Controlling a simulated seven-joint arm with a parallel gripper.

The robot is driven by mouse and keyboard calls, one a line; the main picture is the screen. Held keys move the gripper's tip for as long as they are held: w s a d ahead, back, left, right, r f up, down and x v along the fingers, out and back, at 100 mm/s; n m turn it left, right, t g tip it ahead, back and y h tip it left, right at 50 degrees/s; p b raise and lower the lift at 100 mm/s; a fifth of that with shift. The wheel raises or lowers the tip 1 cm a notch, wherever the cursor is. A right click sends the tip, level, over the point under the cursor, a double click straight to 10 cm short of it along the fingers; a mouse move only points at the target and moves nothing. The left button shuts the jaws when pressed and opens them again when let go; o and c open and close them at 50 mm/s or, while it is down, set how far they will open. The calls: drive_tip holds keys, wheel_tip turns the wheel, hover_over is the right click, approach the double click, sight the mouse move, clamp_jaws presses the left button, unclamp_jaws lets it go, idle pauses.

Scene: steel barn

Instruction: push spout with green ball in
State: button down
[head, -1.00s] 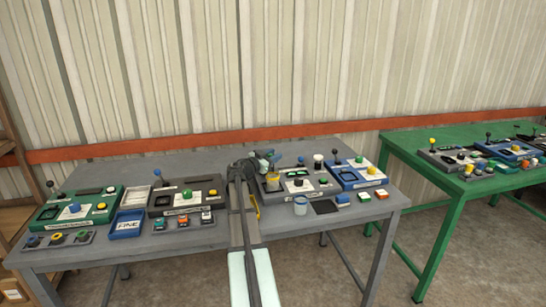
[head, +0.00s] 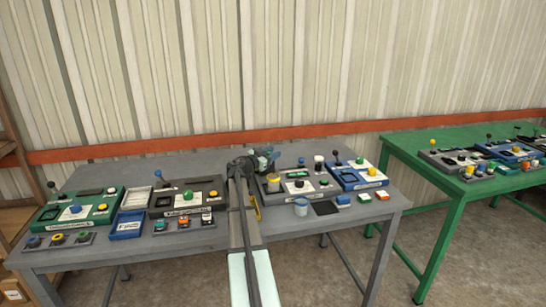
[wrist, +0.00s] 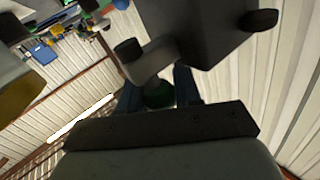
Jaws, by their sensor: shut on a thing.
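In the wrist view, a dark green ball (wrist: 158,95) sits between the two fingers of my gripper (wrist: 158,90), which is shut on it. A grey piece (wrist: 150,62) with a dark round knob stands right beyond the ball; I cannot tell for certain whether it is the spout. In the head view, my gripper (head: 264,158) is at the back left of the grey panel (head: 325,189), right of the table's middle. My arm and hand hide the ball and how far the spout sticks out there.
A dark grey panel with a green knob (head: 187,194) stands left of my arm, and a blue panel (head: 357,176) stands to the right. A green table (head: 450,205) stands farther right.

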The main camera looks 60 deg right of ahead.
drive_tip(key=shift+w+d, duration=0.15)
drive_tip(key=shift+w, duration=0.05)
drive_tip(key=c, duration=0.8)
unclamp_jaws()
drive_tip(key=v, duration=1.3)
drive_tip(key=shift+a, duration=0.45)
